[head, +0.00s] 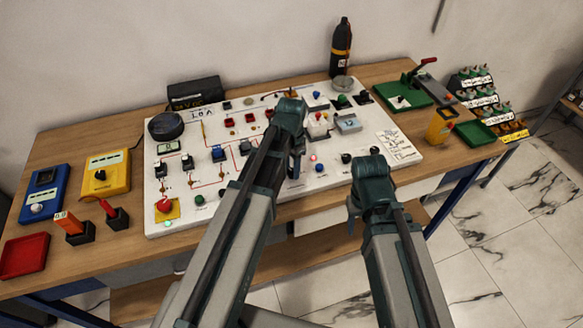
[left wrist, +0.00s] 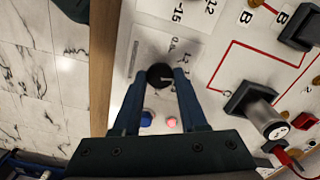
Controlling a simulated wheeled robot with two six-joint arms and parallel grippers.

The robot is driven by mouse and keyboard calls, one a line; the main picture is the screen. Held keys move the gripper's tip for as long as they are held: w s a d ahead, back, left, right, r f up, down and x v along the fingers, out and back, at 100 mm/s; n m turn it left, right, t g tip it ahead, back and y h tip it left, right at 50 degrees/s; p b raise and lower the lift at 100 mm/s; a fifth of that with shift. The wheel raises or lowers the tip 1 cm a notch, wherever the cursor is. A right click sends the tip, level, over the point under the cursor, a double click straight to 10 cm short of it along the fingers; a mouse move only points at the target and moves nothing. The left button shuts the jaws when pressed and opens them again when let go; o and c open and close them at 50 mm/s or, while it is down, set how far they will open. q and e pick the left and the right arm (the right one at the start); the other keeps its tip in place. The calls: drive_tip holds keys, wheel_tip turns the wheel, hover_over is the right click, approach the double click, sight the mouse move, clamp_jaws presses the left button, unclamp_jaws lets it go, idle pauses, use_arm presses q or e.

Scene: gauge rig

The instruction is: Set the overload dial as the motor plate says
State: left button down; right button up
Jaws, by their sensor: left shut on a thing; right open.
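The dial (left wrist: 160,76) is a round black knob with a pale pointer mark, on a white panel with a printed scale around it. My left gripper (left wrist: 162,82) is shut on this dial, one finger on each side. In the head view my left gripper (head: 294,172) is low on the white panel (head: 240,208) and hides the dial. My right gripper (head: 368,172) is open and empty in front of the panel's right part, its fingers mostly hidden by its own body. A white printed card (head: 398,148) lies at the panel's right end; its text is too small to read.
A blue button (left wrist: 146,118) and a pink button (left wrist: 171,121) sit close to the dial. A black-based switch (left wrist: 256,102) stands to the right. Yellow (head: 105,175) and blue (head: 44,192) meters and a red tray (head: 24,256) stand on the left of the table.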

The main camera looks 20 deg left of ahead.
sight(291, 171)
use_arm(q)
drive_tip(key=shift+m, duration=1.1)
drive_tip(key=shift+c, duration=2.2)
unclamp_jaws()
drive_tip(key=shift+r, duration=0.1)
wheel_tip(291, 171, up, 14)
drive_tip(key=p, duration=1.4)
drive_tip(key=shift+f, duration=0.2)
